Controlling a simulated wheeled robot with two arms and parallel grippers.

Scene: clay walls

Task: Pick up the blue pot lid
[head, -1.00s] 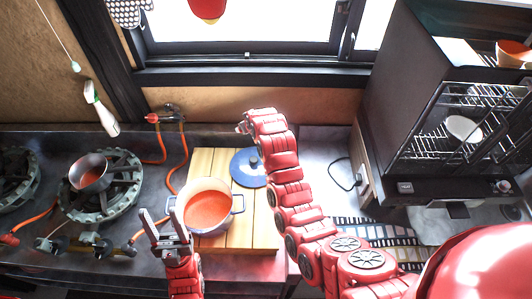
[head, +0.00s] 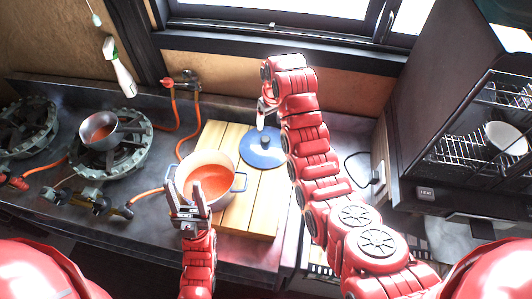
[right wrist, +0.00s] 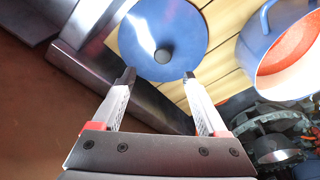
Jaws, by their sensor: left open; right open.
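The blue pot lid (head: 262,156) lies flat on the wooden board, right of and behind the pot. Its dark round knob (right wrist: 162,56) is on top. My right gripper (head: 262,118) hangs at the lid's back edge in the head view. In the right wrist view my right gripper (right wrist: 159,77) is open and empty, with the lid (right wrist: 160,25) and knob just beyond and between the fingertips; no contact shows. My left gripper (head: 185,195) is open and upright at the front left of the pot (head: 239,180), partly overlapping it in view.
The pot of red soup stands on the wooden board (head: 257,205). A small saucepan (head: 100,130) sits on a burner at left, with orange hoses behind. A dark dish rack cabinet (head: 440,120) stands at right. The window wall is close behind my right arm.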

